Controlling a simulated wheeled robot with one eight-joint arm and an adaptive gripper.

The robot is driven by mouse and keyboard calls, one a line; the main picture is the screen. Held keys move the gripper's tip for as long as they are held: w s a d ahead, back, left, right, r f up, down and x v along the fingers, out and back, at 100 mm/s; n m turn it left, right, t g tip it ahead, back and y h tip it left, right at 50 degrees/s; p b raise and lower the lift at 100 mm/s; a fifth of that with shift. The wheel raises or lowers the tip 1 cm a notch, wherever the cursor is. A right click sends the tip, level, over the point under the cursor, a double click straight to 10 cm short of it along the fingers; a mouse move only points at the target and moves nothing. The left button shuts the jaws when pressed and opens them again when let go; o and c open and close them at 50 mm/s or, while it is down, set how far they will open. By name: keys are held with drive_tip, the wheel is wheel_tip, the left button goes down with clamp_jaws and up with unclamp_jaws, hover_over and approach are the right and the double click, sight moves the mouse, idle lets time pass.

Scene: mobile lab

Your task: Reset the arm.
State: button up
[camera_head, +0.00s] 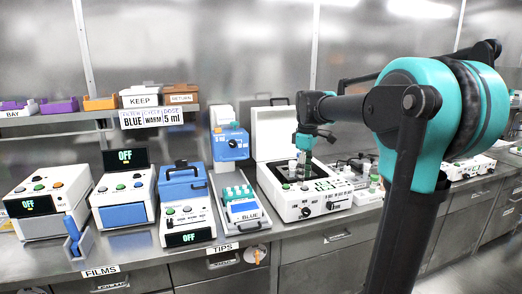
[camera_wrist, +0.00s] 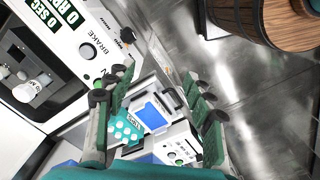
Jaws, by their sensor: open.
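My arm reaches in from the right in the head view. My gripper (camera_head: 304,160) hangs pointing down over the white machine with a raised lid (camera_head: 290,205). In the wrist view my gripper (camera_wrist: 160,82) has its two green-padded fingers spread apart with nothing held between them. The same machine (camera_wrist: 85,50), with its "BRAKE" label and a display reading 0, shows at the upper left there. Behind the gap between the fingers is a rack of teal-capped items (camera_wrist: 124,128).
The steel bench (camera_head: 135,243) carries several boxy devices to the left, including a blue-lidded one (camera_head: 182,183) and a blue-topped dispenser (camera_head: 231,143). A shelf (camera_head: 60,116) with bins runs behind.

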drive_tip(key=s+d+f+m+t, duration=0.2)
drive_tip(key=s+f+m, duration=0.4)
drive_tip(key=s+f, duration=0.5)
drive_tip(key=s+d+f+m+t, duration=0.2)
drive_tip(key=s+f+m, duration=0.4)
drive_tip(key=s+f, duration=0.5)
drive_tip(key=shift+f+m, duration=0.3)
drive_tip(key=shift+f, duration=0.55)
drive_tip(key=shift+d, duration=0.1)
